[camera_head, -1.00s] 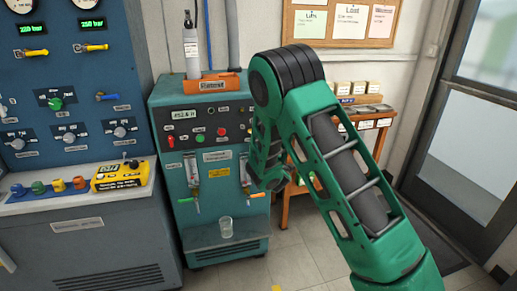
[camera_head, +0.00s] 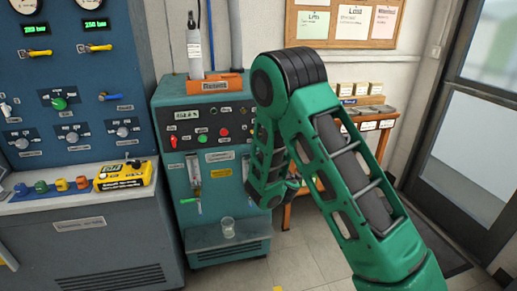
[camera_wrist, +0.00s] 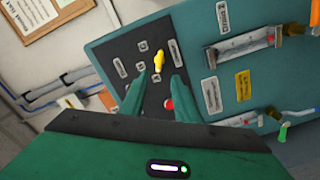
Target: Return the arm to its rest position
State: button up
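My green arm rises from the lower right in the head view, bends at a black elbow joint, and its forearm (camera_head: 268,165) hangs down in front of the right side of the teal test unit (camera_head: 172,222). My gripper is mostly hidden behind the arm there. In the wrist view my gripper (camera_wrist: 160,75) shows two green fingers spread apart with nothing between them. Beyond them is the unit's dark panel, with a yellow knob (camera_wrist: 159,60) and a red button (camera_wrist: 169,104). The fingers appear apart from the panel.
A clear cup (camera_head: 228,228) stands on the unit's lower ledge. A grey cylinder (camera_head: 194,50) stands on top. A wooden shelf table (camera_head: 375,125) and a door (camera_head: 470,130) are at right.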

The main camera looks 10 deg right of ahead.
jog(key=s+d+r+m+g+h, duration=0.2)
jog(key=s+d+m+h, duration=0.15)
jog(key=d, duration=0.55)
jog(key=s+d+r+m+g+h, duration=0.2)
jog(key=d+m+h, duration=0.2)
jog(key=d, duration=0.4)
jog(key=s+d+m+g, duration=0.65)
jog(key=s+d, duration=0.45)
jog(key=s, duration=0.2)
jog(key=s+f+m+g+y, duration=0.1)
jog(key=s+m+g+y, duration=0.2)
jog(key=s, duration=1.3)
jog(key=s+a+g+y, duration=0.2)
jog(key=s+a, duration=0.3)
jog(key=s, duration=0.4)
jog(key=s+a+r+m+g+y, duration=0.1)
jog(key=s+a+g+y, duration=0.1)
jog(key=s+a, duration=0.3)
jog(key=s, duration=0.4)
jog(key=shift+s+r+m+y, duration=0.15)
jog(key=shift+s+m+y, duration=0.1)
jog(key=shift+m+y, duration=0.1)
jog(key=shift+a+g, duration=0.1)
jog(key=shift+g, duration=0.15)
